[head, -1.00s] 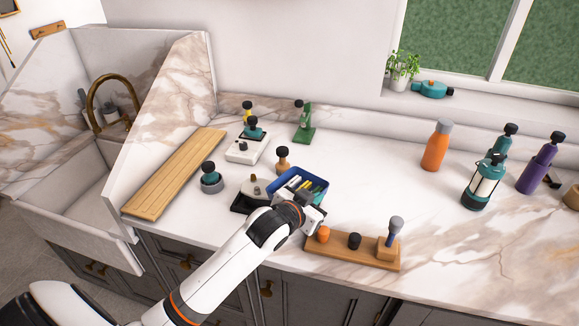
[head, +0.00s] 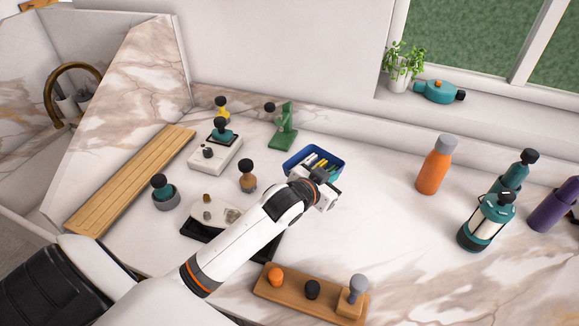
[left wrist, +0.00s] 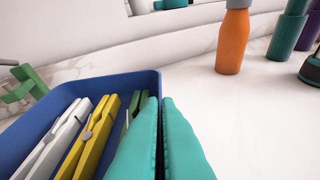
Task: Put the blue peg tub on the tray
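The blue peg tub (head: 339,160) is an open box with white, yellow and green clothes pegs inside. It also shows in the left wrist view (left wrist: 28,132). My left gripper (head: 326,184) is at the tub's near right side. In the left wrist view its teal fingers (left wrist: 162,125) are closed together on the tub's wall. I cannot tell how far the tub is above the worktop. A black tray (head: 193,231) lies to the front left of the tub, partly hidden by my left arm. A pale stone-like piece with small knobs sits on it. My right gripper is not in view.
A wooden board (head: 330,308) with knobs lies at the front. A brown knobbed stamp (head: 247,178) and green stand (head: 284,130) are left of the tub. An orange bottle (head: 435,168) and teal lantern (head: 487,222) stand right. Worktop between tub and bottle is clear.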

